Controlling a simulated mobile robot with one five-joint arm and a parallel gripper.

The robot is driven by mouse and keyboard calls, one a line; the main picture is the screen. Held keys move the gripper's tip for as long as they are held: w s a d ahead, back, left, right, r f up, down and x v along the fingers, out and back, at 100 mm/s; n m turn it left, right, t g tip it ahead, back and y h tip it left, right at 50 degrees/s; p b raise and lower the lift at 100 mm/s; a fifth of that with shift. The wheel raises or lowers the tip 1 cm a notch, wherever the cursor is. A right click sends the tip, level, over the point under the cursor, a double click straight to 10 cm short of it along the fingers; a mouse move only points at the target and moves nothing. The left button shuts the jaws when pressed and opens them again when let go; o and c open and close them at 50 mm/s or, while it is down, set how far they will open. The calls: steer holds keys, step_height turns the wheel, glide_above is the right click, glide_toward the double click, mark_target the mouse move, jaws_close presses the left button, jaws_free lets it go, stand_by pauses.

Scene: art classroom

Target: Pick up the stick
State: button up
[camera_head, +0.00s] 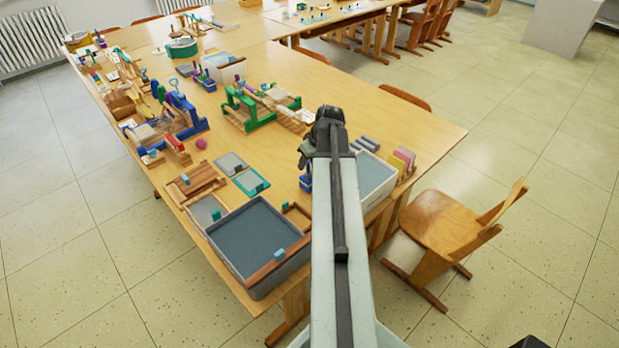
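My arm reaches forward over the front right part of the long wooden table (290,85). My gripper (308,152) is at its far end, dark and small, above the table. Its fingers are too small and partly hidden to show whether they are open or shut. No single thing stands out clearly as the stick. Short grey rods (366,144) lie on the table just right of the gripper. A reddish-brown bar (272,268) lies along the right edge of a grey tray (235,250). Part of the tabletop is hidden behind my arm.
A light bin (374,178) stands right of my arm, with coloured cards (402,160) beside it. Green (245,112) and blue (185,115) wooden frames stand farther back. A wooden chair (445,230) is at the right. The floor on the left is clear.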

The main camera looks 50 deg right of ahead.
mark_target(308, 175)
steer(key=b+x, duration=0.4)
steer(key=x, duration=0.1)
steer(key=shift+s+d+f+b, duration=0.25)
steer(key=shift+b, duration=0.05)
steer(key=shift+r, duration=0.2)
jaws_close()
